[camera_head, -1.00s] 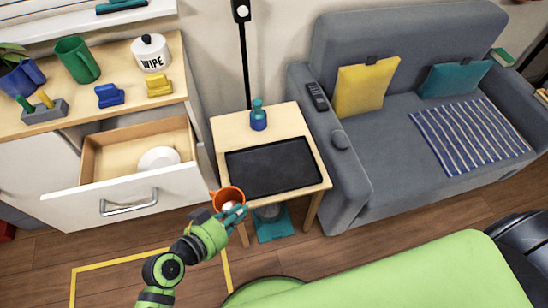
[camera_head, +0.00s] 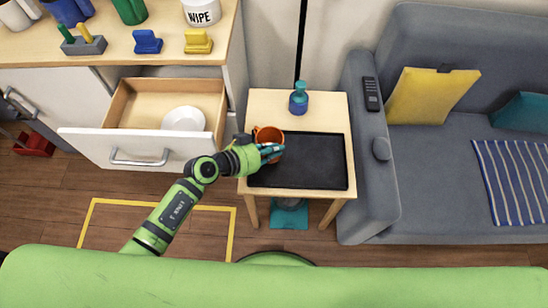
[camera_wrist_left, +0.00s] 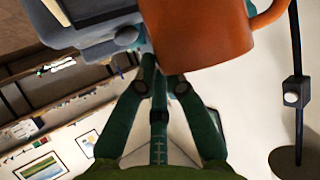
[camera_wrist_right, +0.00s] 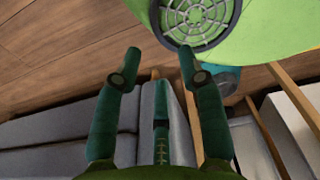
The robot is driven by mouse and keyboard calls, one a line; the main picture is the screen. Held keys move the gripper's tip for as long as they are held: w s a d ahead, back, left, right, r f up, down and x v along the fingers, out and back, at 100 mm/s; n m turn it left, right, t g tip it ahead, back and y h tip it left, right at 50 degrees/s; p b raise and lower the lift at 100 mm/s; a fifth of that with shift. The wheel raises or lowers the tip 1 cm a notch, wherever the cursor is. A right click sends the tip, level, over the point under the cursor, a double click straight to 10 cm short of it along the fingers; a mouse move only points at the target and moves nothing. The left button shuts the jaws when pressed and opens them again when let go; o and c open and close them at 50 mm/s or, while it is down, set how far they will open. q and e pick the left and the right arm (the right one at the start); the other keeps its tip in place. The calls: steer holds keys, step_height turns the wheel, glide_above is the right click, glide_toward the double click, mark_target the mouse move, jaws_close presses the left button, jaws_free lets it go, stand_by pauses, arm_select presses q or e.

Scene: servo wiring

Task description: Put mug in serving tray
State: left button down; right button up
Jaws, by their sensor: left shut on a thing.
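The orange mug (camera_head: 268,134) is at the left end of the black serving tray (camera_head: 315,166), which lies on a small wooden table. My left gripper (camera_head: 272,151) is shut on the mug and reaches in from the left. In the left wrist view the mug (camera_wrist_left: 205,32) fills the top, at the fingertips of the left gripper (camera_wrist_left: 165,68). I cannot tell whether the mug's base touches the tray. My right gripper (camera_wrist_right: 160,66) shows only in its own wrist view, with fingers apart and nothing between them.
A teal-and-blue bottle (camera_head: 298,100) stands behind the tray on the wooden table (camera_head: 262,101). An open drawer (camera_head: 125,145) with a white dish (camera_head: 183,119) is to the left. A grey sofa (camera_head: 375,205) stands close on the right. The tray's middle and right are clear.

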arm_select(q)
steer(key=f+b, duration=0.1)
steer(key=f, duration=0.2)
steer(key=f+b, duration=0.1)
steer(key=shift+w+f+b, duration=0.15)
steer(key=shift+w+b, duration=0.2)
arm_select(e)
steer(key=f, duration=0.1)
steer(key=w+d+f, duration=0.1)
steer(key=shift+w+f, duration=0.15)
steer(key=shift+f, duration=0.2)
arm_select(q)
steer(key=c, duration=1.5)
jaws_free()
steer(key=shift+f, duration=0.1)
steer(key=shift+o, duration=1)
arm_select(e)
steer(key=shift+s+a, duration=0.35)
steer(key=shift+a, duration=0.15)
